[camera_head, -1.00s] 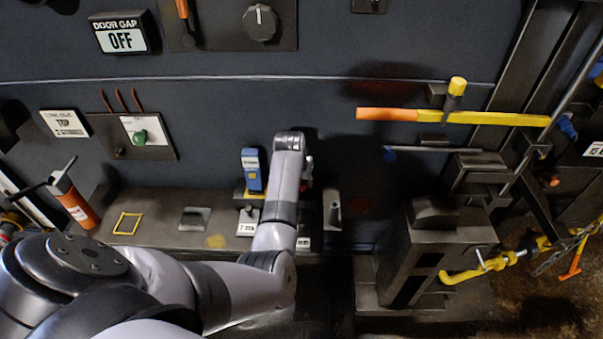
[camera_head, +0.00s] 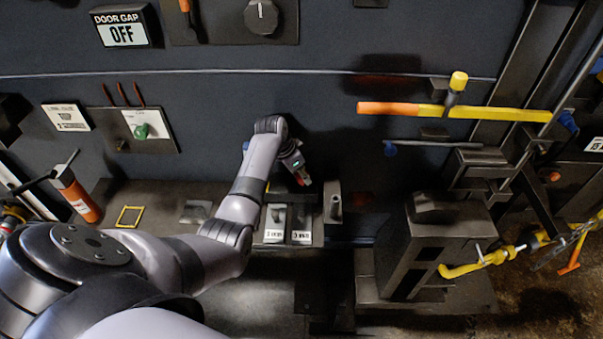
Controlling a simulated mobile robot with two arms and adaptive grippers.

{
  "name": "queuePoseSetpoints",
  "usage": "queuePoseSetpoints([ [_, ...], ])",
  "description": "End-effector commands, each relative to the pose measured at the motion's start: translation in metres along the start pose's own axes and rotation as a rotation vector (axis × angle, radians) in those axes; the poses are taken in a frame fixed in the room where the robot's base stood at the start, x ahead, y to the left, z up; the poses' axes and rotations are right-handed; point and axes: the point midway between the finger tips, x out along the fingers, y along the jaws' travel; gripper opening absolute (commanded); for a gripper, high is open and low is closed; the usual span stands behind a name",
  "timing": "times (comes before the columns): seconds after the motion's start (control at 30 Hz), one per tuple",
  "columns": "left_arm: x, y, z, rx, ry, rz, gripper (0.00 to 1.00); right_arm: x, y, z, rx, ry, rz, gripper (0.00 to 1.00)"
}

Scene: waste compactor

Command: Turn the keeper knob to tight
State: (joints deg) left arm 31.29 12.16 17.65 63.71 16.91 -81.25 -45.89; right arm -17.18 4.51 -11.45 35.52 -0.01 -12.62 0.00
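No label reading "keeper" is legible, so I cannot tell which knob is the keeper knob. A black round knob (camera_head: 262,17) with a white pointer mark is on a dark plate at the top. A small green knob (camera_head: 142,131) is on a white plate at the left. My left arm reaches in from the lower left. Its gripper (camera_head: 302,180) is small and points down to the right, above the ledge and just left of a dark upright fitting (camera_head: 334,203). Its fingers are too small to read. The arm is apart from both knobs. My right gripper is out of view.
The ledge (camera_head: 155,192) carries labelled white plates (camera_head: 275,225). A yellow and orange bar (camera_head: 470,113) crosses the right. A dark block (camera_head: 425,245) stands below it. An orange cylinder (camera_head: 77,196) is at left.

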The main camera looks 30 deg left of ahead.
Motion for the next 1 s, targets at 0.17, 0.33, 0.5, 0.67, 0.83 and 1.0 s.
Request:
queuePoseSetpoints([
  [0.17, 0.0, -0.0003, 0.0004, 0.02, -0.001, 0.008, 0.08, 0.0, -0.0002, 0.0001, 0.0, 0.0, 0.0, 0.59],
  [0.33, 0.0, -0.0003, 0.0003, 0.023, -0.001, 0.009, 0.08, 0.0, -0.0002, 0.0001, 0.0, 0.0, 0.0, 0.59],
  [0.5, 0.0, -0.0003, 0.0003, 0.022, -0.001, 0.008, 0.08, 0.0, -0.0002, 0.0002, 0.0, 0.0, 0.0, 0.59],
  [0.67, 0.0, -0.0003, 0.0002, 0.022, -0.001, 0.008, 0.45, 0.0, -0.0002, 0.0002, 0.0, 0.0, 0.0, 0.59],
  [0.83, -0.0002, -0.0005, 0.0, 0.021, 0.0, 0.008, 0.55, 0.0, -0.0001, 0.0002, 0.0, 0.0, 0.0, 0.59],
  [1.0, -0.0005, -0.0009, -0.0003, 0.021, 0.001, 0.007, 0.55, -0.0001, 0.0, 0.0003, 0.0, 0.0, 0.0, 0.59],
])
